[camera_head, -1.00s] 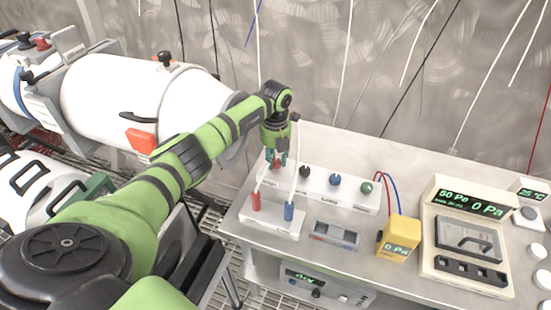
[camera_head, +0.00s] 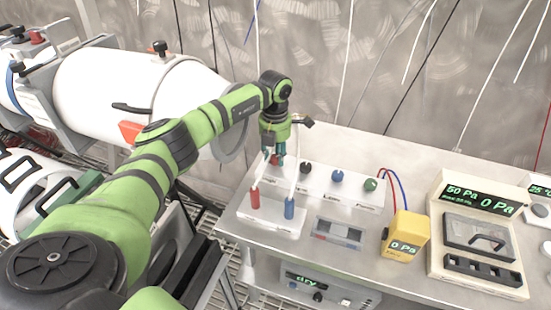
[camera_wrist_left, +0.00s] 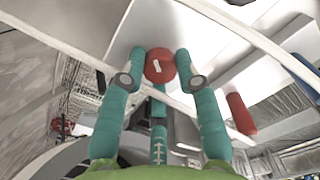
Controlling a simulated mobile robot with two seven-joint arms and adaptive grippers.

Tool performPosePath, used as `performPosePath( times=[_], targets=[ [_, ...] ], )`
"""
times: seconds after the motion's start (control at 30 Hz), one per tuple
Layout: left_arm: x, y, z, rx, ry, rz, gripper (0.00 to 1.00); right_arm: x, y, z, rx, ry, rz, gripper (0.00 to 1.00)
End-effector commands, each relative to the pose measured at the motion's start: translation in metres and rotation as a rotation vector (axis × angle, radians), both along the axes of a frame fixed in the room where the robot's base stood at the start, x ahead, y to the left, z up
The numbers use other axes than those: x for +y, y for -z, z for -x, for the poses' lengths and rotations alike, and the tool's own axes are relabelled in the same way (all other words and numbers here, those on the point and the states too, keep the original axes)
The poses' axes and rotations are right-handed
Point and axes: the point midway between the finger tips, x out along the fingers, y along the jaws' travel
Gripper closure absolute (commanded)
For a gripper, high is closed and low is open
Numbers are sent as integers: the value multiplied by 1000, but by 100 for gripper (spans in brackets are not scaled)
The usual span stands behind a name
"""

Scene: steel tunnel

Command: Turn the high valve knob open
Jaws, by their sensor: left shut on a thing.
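A white panel (camera_head: 322,182) on the steel table carries a row of round knobs. The red knob (camera_wrist_left: 159,65) with a white mark is at the panel's left end, and its label is not readable. My left gripper (camera_head: 274,160) reaches down over it from the left. In the left wrist view its teal fingers (camera_wrist_left: 158,75) are closed on the red knob from both sides. My right gripper is not in view.
Black (camera_head: 306,167), blue (camera_head: 337,176) and green (camera_head: 370,184) knobs stand to the right. A block with a red plug (camera_head: 255,198) and a blue plug (camera_head: 289,207) is in front, its white cables near my fingers. A yellow meter (camera_head: 404,236) stands at right.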

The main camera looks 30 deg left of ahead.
Motion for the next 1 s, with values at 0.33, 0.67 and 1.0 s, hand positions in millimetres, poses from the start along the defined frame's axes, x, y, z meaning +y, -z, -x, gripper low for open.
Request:
performPosePath(
  times=[0.33,0.67,1.0],
  targets=[
    [1,7,4,18,331,0,100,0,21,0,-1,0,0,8],
    [2,7,4,19,628,0,100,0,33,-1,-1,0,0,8],
    [3,6,4,20,840,0,100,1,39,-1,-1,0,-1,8]
  ],
)
